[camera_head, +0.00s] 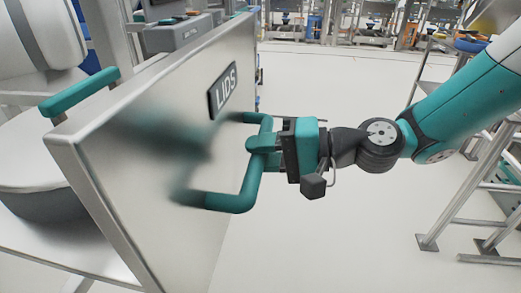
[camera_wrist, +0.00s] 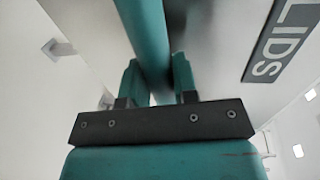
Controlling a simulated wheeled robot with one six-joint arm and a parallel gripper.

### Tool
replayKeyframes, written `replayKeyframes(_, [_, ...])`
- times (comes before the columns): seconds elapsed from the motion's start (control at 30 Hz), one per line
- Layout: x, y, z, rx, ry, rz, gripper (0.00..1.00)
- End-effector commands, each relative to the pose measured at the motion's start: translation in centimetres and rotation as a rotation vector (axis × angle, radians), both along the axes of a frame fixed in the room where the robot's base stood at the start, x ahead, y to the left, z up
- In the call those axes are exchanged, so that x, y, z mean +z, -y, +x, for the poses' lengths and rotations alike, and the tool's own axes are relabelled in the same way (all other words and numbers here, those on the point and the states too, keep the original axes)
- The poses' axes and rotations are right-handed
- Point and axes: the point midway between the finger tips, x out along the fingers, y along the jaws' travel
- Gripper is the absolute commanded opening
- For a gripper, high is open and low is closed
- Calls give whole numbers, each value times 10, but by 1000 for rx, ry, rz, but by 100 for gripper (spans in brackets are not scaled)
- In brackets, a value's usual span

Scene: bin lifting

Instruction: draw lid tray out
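The lid tray's grey front panel (camera_head: 150,160) stands at the left of the head view, with a dark "LIDS" label (camera_head: 222,90) near its top; the label also shows in the wrist view (camera_wrist: 278,45). A teal bar handle (camera_head: 249,187) sticks out from the panel, and its reflection shows on the metal. My gripper (camera_head: 262,143) is at the handle's outer bar. In the wrist view, the handle bar (camera_wrist: 147,35) passes between the two teal fingers (camera_wrist: 160,82), which look closed against its sides. The tray's inside is mostly hidden behind the panel.
White rounded shapes and another teal bar (camera_head: 80,92) lie left of the panel. A grey device (camera_head: 180,36) sits behind its top edge. A metal stand (camera_head: 470,215) is at the right. The white floor (camera_head: 330,240) below my gripper is clear.

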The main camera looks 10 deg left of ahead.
Motion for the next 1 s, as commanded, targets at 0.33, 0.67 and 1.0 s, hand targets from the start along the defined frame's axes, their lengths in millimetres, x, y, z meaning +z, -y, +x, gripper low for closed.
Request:
replayKeyframes(0.33, [-1,0,0,1,-1,-2,52])
replayKeyframes(0.67, [1,8,2,-3,0,-3,52])
replayKeyframes(1.0, [16,83,5,-9,-2,-1,52])
